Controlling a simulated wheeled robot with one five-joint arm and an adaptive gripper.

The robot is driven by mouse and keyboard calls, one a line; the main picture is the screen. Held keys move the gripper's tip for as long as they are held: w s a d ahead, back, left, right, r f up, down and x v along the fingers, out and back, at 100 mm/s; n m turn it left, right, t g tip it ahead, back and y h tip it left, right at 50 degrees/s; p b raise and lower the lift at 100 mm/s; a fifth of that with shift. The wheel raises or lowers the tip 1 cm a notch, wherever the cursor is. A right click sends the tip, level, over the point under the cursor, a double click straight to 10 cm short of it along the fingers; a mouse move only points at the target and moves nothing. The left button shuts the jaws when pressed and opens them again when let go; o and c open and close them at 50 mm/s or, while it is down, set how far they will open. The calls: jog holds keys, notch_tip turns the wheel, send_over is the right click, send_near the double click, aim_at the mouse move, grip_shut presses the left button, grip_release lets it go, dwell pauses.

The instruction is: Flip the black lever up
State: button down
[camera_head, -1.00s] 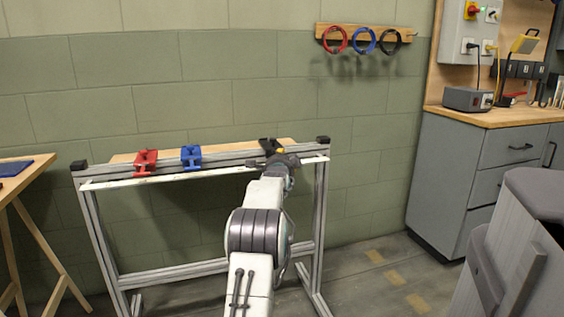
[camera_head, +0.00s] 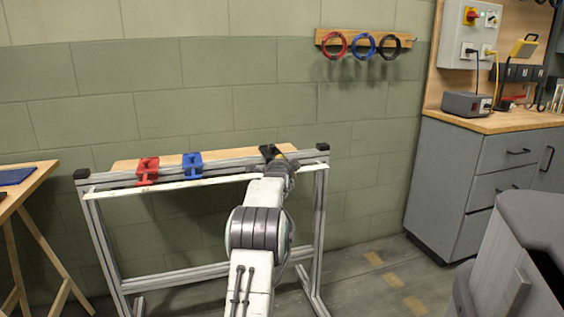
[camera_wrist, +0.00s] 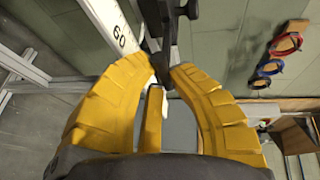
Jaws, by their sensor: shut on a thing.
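The black lever clamp (camera_head: 270,152) sits near the right end of the grey metal rail (camera_head: 225,159) in the head view. My gripper (camera_wrist: 164,75) has yellow curved fingers whose tips close on a dark part of the black lever (camera_wrist: 157,48) at the top middle of the wrist view. A larger dark part of the clamp (camera_wrist: 182,14) shows above the fingertips. In the head view my wrist partly hides the clamp, and the lever's exact tilt cannot be told.
A red clamp (camera_head: 147,170) and a blue clamp (camera_head: 192,165) sit on the rail to the left. Red, blue and black rings (camera_head: 361,44) hang on the wall behind. A grey cabinet (camera_head: 470,165) stands at the right, a wooden table (camera_head: 25,185) at the left.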

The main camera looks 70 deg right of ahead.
jog(key=shift+s+r, duration=0.1)
dwell(0.3)
jog(key=c, duration=1.4)
grip_release()
jog(key=shift+r+v, duration=0.2)
jog(key=shift+v, duration=5.75)
